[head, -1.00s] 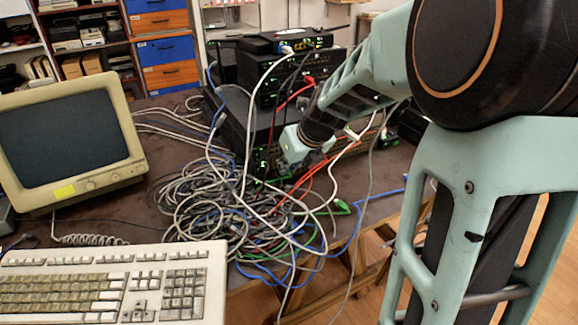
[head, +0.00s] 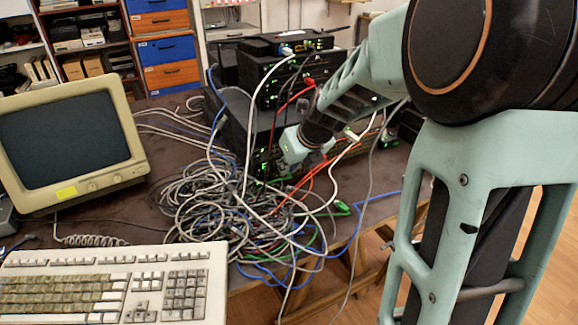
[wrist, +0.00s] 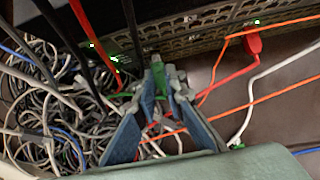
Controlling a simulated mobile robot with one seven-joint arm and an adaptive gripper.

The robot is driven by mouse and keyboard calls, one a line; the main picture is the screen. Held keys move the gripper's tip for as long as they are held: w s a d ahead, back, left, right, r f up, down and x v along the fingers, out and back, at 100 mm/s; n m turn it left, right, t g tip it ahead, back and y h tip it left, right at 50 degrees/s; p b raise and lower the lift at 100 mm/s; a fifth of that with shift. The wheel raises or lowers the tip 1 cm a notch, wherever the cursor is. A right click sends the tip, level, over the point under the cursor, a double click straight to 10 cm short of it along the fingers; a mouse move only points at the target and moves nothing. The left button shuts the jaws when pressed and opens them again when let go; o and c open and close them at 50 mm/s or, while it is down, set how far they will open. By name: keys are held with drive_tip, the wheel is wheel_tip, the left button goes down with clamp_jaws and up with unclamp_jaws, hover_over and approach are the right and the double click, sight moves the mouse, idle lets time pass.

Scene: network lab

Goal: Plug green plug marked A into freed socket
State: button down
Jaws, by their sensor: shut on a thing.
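In the wrist view my gripper (wrist: 158,80) is closed on a small green plug (wrist: 161,88), mostly hidden between the fingertips. No letter can be read on it. The tips are close to the perforated front of a black rack unit (wrist: 205,40). In the head view my gripper (head: 292,150) is low in front of the stacked black units (head: 240,128), just above the cable heap. The fingertips are hard to make out there. Another green connector (head: 341,207) lies near the table's right edge. I cannot make out which socket is free.
A large tangle of grey, blue, red and green cables (head: 215,205) fills the table before the units. A red plug (wrist: 253,44) is at the unit's front. Black cables (wrist: 132,25) hang close to my gripper. A monitor (head: 70,140) and keyboard (head: 115,285) stand left.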

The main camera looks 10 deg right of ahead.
drive_tip(key=shift+w+a+p, duration=0.2)
drive_tip(key=shift+w+p, duration=0.55)
drive_tip(key=shift+p, duration=0.2)
idle(1.2)
drive_tip(key=c, duration=1.9)
unclamp_jaws()
drive_tip(key=shift+r, duration=0.1)
